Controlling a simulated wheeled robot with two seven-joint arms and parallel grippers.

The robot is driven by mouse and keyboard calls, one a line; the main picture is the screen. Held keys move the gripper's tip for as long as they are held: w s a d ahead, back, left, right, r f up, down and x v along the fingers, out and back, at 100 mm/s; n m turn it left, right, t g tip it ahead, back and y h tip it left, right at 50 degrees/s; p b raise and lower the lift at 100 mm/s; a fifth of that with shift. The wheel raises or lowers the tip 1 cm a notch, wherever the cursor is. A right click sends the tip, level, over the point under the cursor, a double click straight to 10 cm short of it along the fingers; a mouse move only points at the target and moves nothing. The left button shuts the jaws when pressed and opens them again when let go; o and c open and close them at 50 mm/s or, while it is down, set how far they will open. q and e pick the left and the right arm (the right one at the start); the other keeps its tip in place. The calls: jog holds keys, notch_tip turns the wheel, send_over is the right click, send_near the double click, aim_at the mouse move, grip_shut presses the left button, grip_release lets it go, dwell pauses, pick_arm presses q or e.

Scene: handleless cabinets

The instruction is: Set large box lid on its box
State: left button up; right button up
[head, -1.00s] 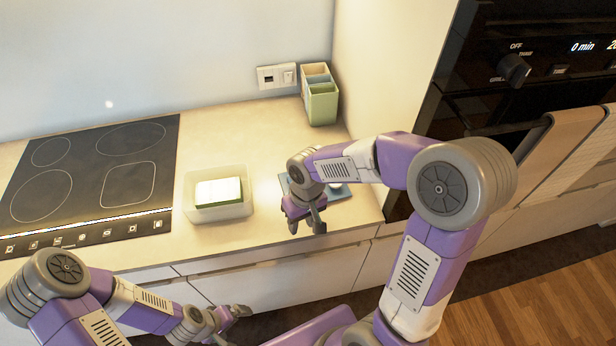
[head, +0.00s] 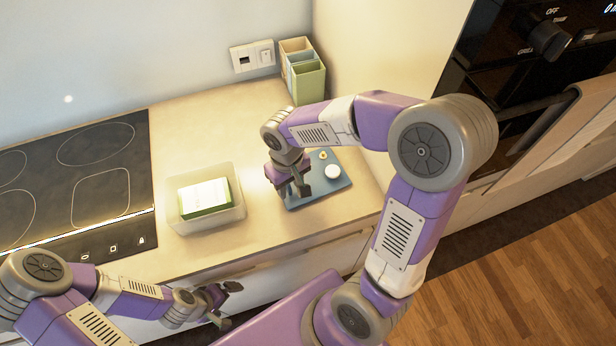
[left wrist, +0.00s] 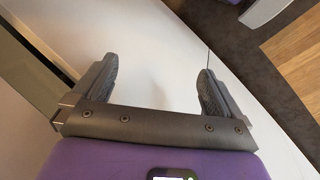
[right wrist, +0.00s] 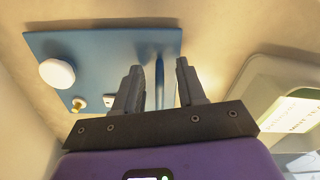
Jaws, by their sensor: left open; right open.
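A translucent open box (head: 232,214) stands on the counter right of the hob, with a white and green pack (head: 205,197) inside; its corner shows in the right wrist view (right wrist: 262,72). A flat blue board (head: 330,187) lies to its right, also in the right wrist view (right wrist: 100,45). I cannot tell whether the board is the lid. My right gripper (head: 302,190) is open over the board's left part; a thin blue upright strip (right wrist: 159,80) shows between its fingers (right wrist: 158,85). My left gripper (head: 224,303) is open and empty before the white drawer fronts (left wrist: 160,50).
A white round piece (head: 332,171) and a small gold-coloured piece (head: 323,155) lie on the board. A divided holder (head: 303,72) stands in the back corner. The black hob (head: 100,180) is left, the oven (head: 530,80) right. The counter behind the box is clear.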

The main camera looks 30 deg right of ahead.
jog(key=shift+s+f, duration=0.1)
jog(key=shift+f, duration=0.4)
grip_shut()
